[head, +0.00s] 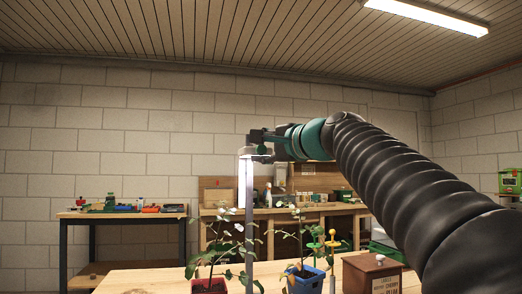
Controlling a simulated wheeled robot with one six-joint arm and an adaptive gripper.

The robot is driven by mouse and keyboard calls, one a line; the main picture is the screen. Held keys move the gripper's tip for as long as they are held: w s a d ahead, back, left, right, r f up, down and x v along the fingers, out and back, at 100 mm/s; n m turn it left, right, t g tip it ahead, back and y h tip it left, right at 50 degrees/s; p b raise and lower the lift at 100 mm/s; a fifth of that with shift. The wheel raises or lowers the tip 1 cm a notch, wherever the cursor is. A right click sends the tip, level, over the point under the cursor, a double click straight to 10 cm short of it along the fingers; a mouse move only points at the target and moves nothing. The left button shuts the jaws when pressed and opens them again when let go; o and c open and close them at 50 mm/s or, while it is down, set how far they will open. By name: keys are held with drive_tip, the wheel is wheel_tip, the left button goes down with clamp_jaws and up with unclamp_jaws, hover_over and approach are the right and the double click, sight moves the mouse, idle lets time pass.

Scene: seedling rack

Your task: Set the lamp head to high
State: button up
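The lamp head (257,153) is a small pale piece at the top of an upright grey post (249,235), near the middle of the head view. A bright white glow shows just below it, along the upper post. My gripper (258,139) is at the lamp head, coming from the right, with its dark fingers just above or against it. I cannot tell whether the fingers touch or grip it, nor how far apart they are. The far side of the lamp head is hidden.
Leafy seedlings stand in a red pot (208,286) and a blue pot (306,281) on the wooden table (145,279), either side of the post. A brown box (371,274) stands at right. Workbenches line the back wall.

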drive_tip(key=shift+f, duration=0.1)
drive_tip(key=shift+s+d, duration=0.2)
drive_tip(key=v, duration=1.1)
drive_tip(key=shift+s+d, duration=0.15)
drive_tip(key=shift+d, duration=0.05)
